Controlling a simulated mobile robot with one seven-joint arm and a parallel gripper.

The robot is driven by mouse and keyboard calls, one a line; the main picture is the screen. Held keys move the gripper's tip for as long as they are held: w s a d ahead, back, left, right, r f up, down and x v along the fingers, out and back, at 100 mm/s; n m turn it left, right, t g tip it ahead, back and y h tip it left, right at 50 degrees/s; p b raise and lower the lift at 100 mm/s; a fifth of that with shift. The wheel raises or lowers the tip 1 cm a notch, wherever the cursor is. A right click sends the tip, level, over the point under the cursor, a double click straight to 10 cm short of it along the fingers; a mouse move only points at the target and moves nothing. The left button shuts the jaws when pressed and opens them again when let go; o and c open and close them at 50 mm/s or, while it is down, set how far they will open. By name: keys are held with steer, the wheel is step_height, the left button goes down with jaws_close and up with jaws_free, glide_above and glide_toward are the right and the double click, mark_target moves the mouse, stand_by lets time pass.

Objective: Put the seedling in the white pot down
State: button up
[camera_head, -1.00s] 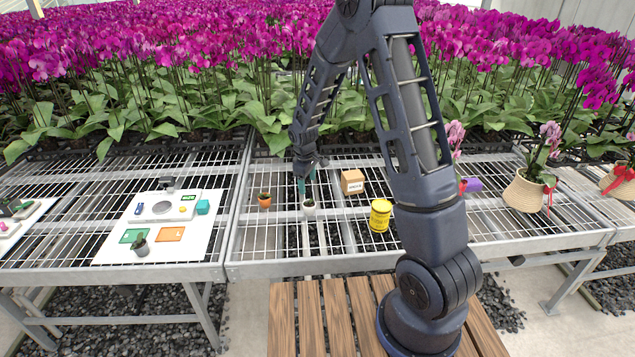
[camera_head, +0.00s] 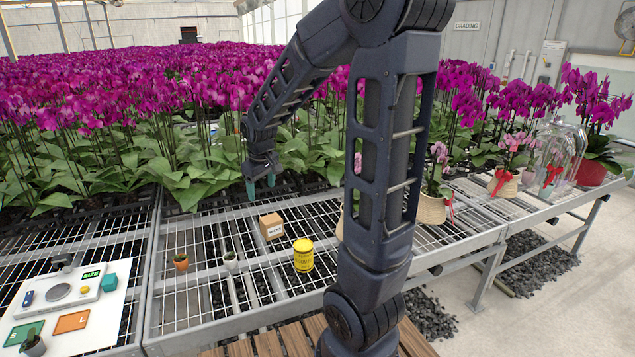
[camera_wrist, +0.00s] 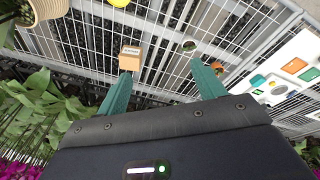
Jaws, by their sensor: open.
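A cardboard box (camera_head: 272,226), a yellow tin (camera_head: 303,255) and a terracotta pot (camera_head: 181,262) stand on the wire bench (camera_head: 205,310). A white board (camera_head: 100,310) with a scale and coloured squares lies at left. Orchids crowd the back.

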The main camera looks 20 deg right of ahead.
steer(key=s+d+r+m+t, duration=0.1)
steer(key=s+d+r+m, duration=0.2)
steer(key=s, duration=0.7)
steer(key=s+d+r+m+t, duration=0.1)
steer(key=s+d+r+m, duration=0.2)
steer(key=s+d+r, duration=0.3)
steer(key=s, duration=0.5)
steer(key=shift+s+d+r, duration=0.25)
steer(key=shift+d+r, duration=0.05)
steer(key=shift+d, duration=0.05)
